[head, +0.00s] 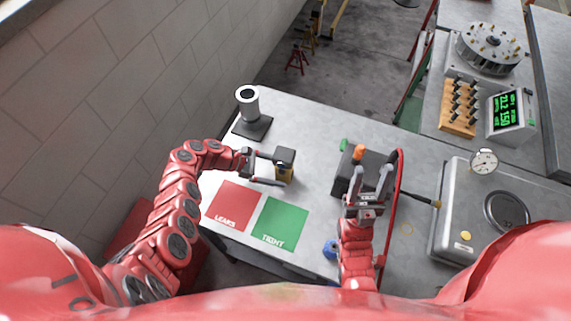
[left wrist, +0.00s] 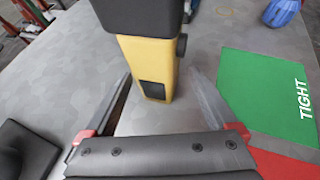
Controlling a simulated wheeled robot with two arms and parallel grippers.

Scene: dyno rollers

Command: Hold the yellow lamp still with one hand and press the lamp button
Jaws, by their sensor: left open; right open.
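The yellow lamp (head: 283,172) stands upright on the grey table, with a yellow body and a dark head. In the left wrist view the lamp (left wrist: 150,68) is between the fingers of my left gripper (left wrist: 160,80), with a gap on each side. A small dark knob (left wrist: 181,45) sticks out from the lamp's side; I cannot tell if it is the button. My left gripper (head: 270,170) is open around the lamp from the left. My right gripper (head: 370,172) is open over a dark box (head: 345,175), to the right of the lamp.
Red (head: 234,205) and green (head: 284,225) mats lie in front of the lamp. A grey cylinder on a dark base (head: 252,127) stands at the back left. An orange knob (head: 359,152) tops the dark box. A red hose (head: 394,200) and a metal tank (head: 450,205) are to the right.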

